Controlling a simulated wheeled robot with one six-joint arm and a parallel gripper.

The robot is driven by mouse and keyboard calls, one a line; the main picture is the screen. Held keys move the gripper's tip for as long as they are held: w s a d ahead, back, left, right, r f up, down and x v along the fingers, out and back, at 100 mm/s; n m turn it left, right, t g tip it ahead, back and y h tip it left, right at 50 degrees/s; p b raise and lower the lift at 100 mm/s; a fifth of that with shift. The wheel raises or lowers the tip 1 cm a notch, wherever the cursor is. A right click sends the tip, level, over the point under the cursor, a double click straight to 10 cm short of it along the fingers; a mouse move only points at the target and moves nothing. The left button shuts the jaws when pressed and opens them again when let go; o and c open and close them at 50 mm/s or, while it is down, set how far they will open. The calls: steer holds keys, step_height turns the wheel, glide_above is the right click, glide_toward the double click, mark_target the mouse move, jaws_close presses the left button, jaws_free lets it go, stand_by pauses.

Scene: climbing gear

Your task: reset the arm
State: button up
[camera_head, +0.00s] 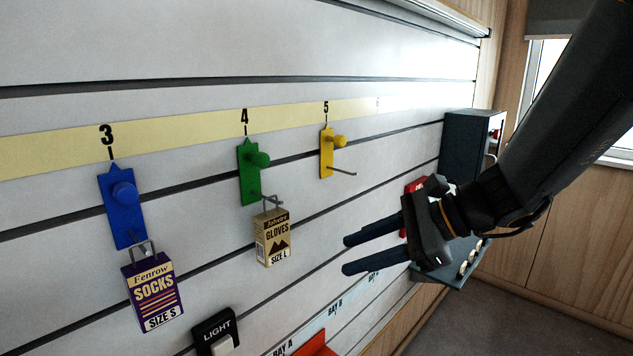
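My gripper (345,255) hangs at the centre right in the head view, at the end of my dark arm that comes in from the upper right. Its two dark blue fingers point left toward the slatted wall (270,48) and stand apart, with nothing seen between them. A red object (413,186) shows just behind the gripper body, partly hidden. I cannot tell whether the fingers touch the wall, but they appear in front of it.
Blue hook 3 (122,215) holds a socks pack (153,290). Green hook 4 (247,185) holds a gloves pack (273,240). Yellow hook 5 (326,160) has a bare prong. A light switch (215,335) is below. A dark cabinet (465,135) stands behind my gripper.

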steer(key=s+d+f+n+g+h, duration=0.3)
steer(key=s+f+n+g+h, duration=0.15)
steer(key=s+f+n, duration=0.5)
steer(key=d+f+n+h, duration=0.6)
steer(key=d+n, duration=0.1)
steer(key=n, duration=0.1)
steer(key=shift+w+d+t, duration=0.3)
steer(key=shift+t, duration=0.15)
steer(key=shift+c, duration=1)
steer(key=shift+a, duration=0.1)
